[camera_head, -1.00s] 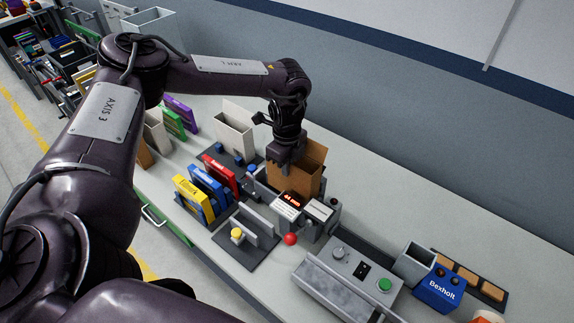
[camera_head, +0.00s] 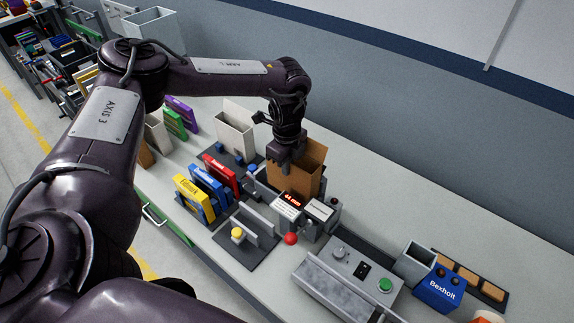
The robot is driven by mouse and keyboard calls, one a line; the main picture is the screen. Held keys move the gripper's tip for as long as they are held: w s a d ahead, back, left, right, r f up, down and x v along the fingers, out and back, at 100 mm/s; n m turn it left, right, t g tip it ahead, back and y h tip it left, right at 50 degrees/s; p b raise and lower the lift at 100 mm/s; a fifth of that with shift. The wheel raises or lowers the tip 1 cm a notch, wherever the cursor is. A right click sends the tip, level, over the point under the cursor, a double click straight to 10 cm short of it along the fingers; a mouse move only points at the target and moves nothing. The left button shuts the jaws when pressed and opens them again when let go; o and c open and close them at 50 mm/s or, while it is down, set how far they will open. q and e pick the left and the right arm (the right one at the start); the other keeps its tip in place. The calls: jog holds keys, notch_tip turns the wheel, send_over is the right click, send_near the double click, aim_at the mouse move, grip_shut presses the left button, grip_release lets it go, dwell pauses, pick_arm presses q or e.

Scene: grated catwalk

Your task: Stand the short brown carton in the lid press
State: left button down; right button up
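The brown carton (camera_head: 297,178) stands upright with its top open, at the middle of the view. Its lower part is hidden by a grey device with a lit red readout (camera_head: 292,199) and a red ball knob, which looks like the lid press. I cannot tell how deep the carton sits in it. My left gripper (camera_head: 284,158) points down at the carton's upper left edge, against or right in front of it. The fingertips are too small and dark to show whether they are closed on the carton wall. My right gripper is out of view.
A white carton (camera_head: 235,131) stands behind left. Yellow, blue and red boxes (camera_head: 207,184) stand in a rack at left. A fixture with a yellow knob (camera_head: 238,233) lies in front. A control box with a green button (camera_head: 385,284) and a blue Bexholt box (camera_head: 438,289) are at right.

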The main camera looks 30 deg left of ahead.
pick_arm(q)
jog(key=shift+f, duration=0.15)
jog(key=b, duration=0.3)
send_over(286, 188)
jog(key=shift+w+d+f, duration=0.1)
jog(key=shift+d+f, duration=0.05)
jog(key=shift+f, duration=2.05)
jog(key=shift+f+b, duration=1.1)
jog(key=shift+f, duration=1.05)
jog(key=c, duration=1.6)
grip_release()
jog(key=shift+w+f, duration=0.1)
jog(key=shift+s+f, duration=0.1)
jog(key=shift+s, duration=0.1)
jog(key=shift+c, duration=0.7)
jog(key=shift+o, duration=0.3)
